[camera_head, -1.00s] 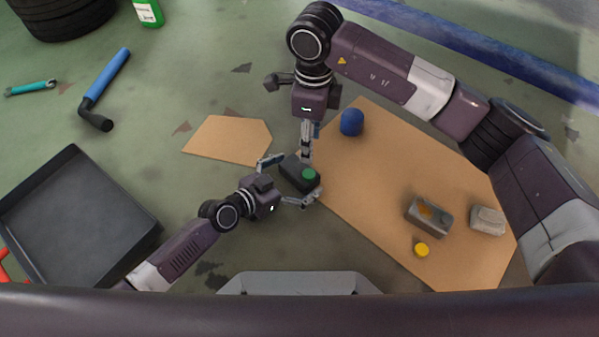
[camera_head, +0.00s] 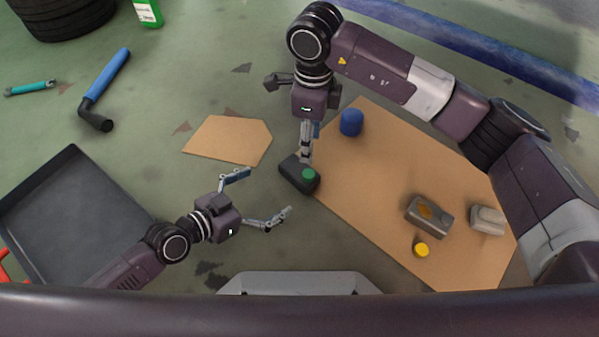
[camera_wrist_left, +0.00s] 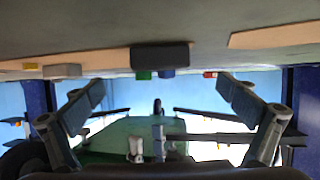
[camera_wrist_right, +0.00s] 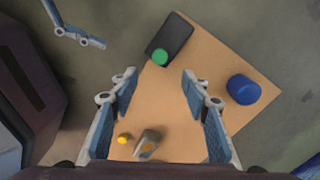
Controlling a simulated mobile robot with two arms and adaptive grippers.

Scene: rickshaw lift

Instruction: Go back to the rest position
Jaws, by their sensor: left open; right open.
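My left gripper (camera_head: 258,199) is open and empty, low and left of the black block (camera_head: 292,172), with a clear gap between them. Its two fingers also show in the left wrist view (camera_wrist_left: 165,110). The black block carries a green round piece (camera_head: 309,175) and sits at the left corner of the large brown board; it also shows in the right wrist view (camera_wrist_right: 172,38). My right gripper (camera_wrist_right: 158,88) is open over the board, with nothing between its fingers. In the head view its fingers (camera_head: 306,150) hang just behind the block; whether they touch it I cannot tell.
On the large brown board (camera_head: 370,200) are a blue cylinder (camera_head: 351,122), a grey box (camera_head: 429,216), a pale block (camera_head: 487,220) and a yellow disc (camera_head: 421,250). A smaller board (camera_head: 229,140), a black tray (camera_head: 75,160) and a blue-handled tool (camera_head: 104,88) lie left.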

